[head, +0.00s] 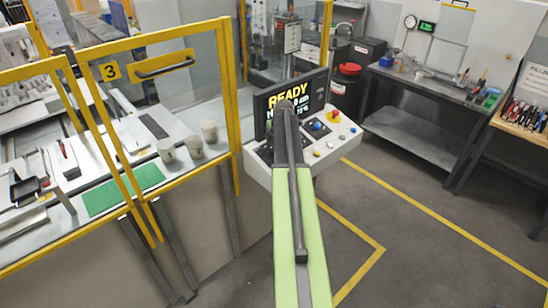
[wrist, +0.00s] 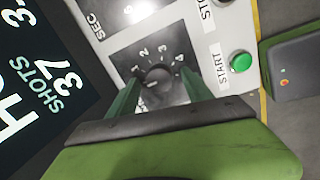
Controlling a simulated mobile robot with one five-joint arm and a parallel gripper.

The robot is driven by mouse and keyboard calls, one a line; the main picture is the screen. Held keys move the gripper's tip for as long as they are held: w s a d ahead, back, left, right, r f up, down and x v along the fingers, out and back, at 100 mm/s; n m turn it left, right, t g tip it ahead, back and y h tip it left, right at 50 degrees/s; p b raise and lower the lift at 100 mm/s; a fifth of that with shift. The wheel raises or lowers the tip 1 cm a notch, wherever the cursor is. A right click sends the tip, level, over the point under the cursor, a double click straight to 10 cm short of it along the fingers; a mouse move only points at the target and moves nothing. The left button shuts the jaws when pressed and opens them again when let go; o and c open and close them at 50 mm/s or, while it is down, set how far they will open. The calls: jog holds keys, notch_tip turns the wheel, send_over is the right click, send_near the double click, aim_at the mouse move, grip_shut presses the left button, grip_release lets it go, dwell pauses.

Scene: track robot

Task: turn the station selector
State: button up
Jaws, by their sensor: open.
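The station selector (wrist: 158,75) is a dark round knob on a dark plate, with the numbers 1 to 4 around it in the wrist view. Where its pointer stands is too blurred to tell. My gripper (wrist: 160,87) is open, with one green finger to the left of the knob and one to the right. The knob appears between the fingertips; I cannot tell whether they touch it. In the head view my arm reaches over the control panel (head: 335,140) and hides the selector.
A green START button (wrist: 241,62) is right of the selector. A screen (head: 264,103) reading READY stands at the panel's back. A red mushroom button (head: 334,115) is at the panel's far right. A yellow-framed guard (head: 229,80) is left of the panel. Floor to the right is open.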

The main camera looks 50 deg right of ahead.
jog(key=shift+f, duration=0.1)
jog(key=c, duration=1.2)
jog(key=shift+d, duration=0.2)
grip_shut()
jog(key=shift+a, duration=0.15)
